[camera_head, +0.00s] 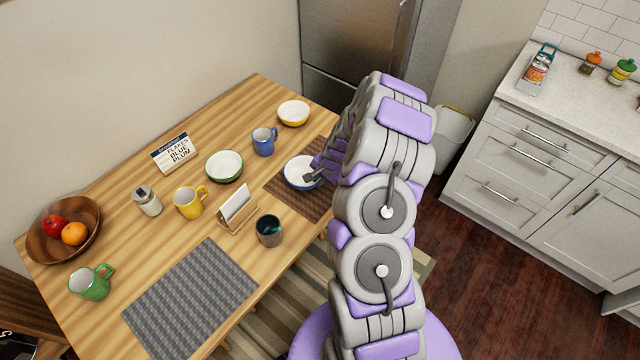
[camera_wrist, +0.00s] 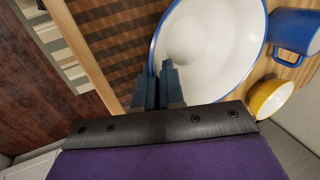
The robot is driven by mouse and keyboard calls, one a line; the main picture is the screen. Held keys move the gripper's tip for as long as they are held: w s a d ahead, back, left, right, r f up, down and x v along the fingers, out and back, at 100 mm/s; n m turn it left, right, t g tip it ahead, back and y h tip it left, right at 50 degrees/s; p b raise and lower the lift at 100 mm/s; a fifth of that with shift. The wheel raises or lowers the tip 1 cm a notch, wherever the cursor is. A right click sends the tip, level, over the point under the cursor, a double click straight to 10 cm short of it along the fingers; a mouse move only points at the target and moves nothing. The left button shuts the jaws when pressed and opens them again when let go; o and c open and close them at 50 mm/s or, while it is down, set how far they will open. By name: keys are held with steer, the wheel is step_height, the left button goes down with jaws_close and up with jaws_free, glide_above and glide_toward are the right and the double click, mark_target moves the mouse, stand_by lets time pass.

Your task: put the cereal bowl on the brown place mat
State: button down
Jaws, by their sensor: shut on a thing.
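A white bowl with a blue rim (camera_head: 299,165) is over the brown place mat (camera_head: 307,206) at the table's right end. It also shows large in the wrist view (camera_wrist: 222,50). My gripper (camera_head: 313,177) is shut on the near side of its rim, with the fingers (camera_wrist: 158,88) together at the rim in the wrist view. The bowl looks about level; I cannot tell whether its base touches the mat. The brown mat (camera_wrist: 115,45) shows beside the bowl in the wrist view. My arm hides part of the mat.
A green bowl (camera_head: 224,167), yellow bowl (camera_head: 293,113) and blue mug (camera_head: 264,142) stand close by. A sign (camera_head: 175,152) reads "FLAKES BLUE PLUM". A dark cup (camera_head: 268,231) and napkin holder (camera_head: 236,208) stand left of the mat. A grey mat (camera_head: 190,297) lies empty.

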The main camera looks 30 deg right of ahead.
step_height(320, 180, down, 3)
steer(key=shift+r+b, duration=0.15)
steer(key=shift+b, duration=0.2)
steer(key=shift+r, duration=0.1)
steer(key=c, duration=1.2)
jaws_free()
steer(key=shift+c, duration=0.2)
